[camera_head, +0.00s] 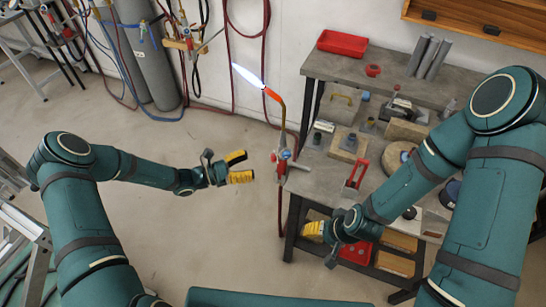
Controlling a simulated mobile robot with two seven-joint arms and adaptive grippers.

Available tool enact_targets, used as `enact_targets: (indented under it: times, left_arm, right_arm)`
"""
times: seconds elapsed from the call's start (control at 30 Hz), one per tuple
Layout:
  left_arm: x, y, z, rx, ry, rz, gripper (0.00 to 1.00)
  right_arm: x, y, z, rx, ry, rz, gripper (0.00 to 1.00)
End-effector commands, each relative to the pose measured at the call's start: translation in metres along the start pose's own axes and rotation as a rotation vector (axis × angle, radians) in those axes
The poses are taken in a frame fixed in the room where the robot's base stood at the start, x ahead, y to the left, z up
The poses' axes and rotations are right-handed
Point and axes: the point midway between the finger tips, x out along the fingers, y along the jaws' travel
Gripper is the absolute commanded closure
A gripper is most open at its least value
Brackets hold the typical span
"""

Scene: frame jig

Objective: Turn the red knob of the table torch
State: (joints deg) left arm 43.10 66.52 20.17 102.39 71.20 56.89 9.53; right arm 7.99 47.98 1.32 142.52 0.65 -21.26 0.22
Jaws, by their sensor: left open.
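The table torch (282,128) stands upright at the left edge of the workbench, with a bent neck and a lit blue-white flame pointing up and left. Its valve body carries a small red knob (274,157) and a blue part beside it; details are too small to tell. My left gripper (246,167) is open and empty, with yellow fingers spread toward the torch. It is left of the red knob with a gap between them. My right gripper (308,229) is low in front of the bench, below and right of the torch; its finger opening is not clear.
The grey workbench (318,180) holds a red tray (343,43), metal bars (430,57), blocks and a red-handled tool (356,173). A red bin (355,253) is on its lower shelf. Grey gas cylinders (148,60) and hoses stand at the wall.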

Motion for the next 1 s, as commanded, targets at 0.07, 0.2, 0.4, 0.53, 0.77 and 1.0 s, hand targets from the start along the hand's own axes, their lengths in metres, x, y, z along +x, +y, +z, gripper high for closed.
enact_targets:
  times: [0.07,0.2,0.4,0.53,0.77,1.0]
  left_arm:
    - [0.017,-0.001,0.0,0.0,-0.001,-0.004,0.42]
    - [0.044,-0.001,0.0,0.0,0.0,-0.003,0.42]
    - [0.074,-0.001,0.0,0.002,0.0,-0.002,0.42]
    - [0.084,-0.001,0.0,0.001,0.001,-0.002,0.42]
    - [0.089,0.0,0.0,0.001,0.002,0.0,0.42]
    - [0.088,0.0,0.0,0.001,0.002,-0.001,0.72]
  right_arm:
    - [-0.001,0.0,0.0,0.0,0.0,0.0,0.43]
    - [-0.003,-0.001,0.0,0.0,0.0,0.0,0.43]
    - [-0.004,-0.001,0.0,0.0,0.0,-0.001,0.43]
    - [-0.004,-0.001,0.0,0.0,0.0,-0.001,0.43]
    - [-0.004,-0.001,0.0,0.0,0.0,-0.001,0.43]
    - [-0.004,-0.001,0.0,0.0,0.0,-0.001,0.43]
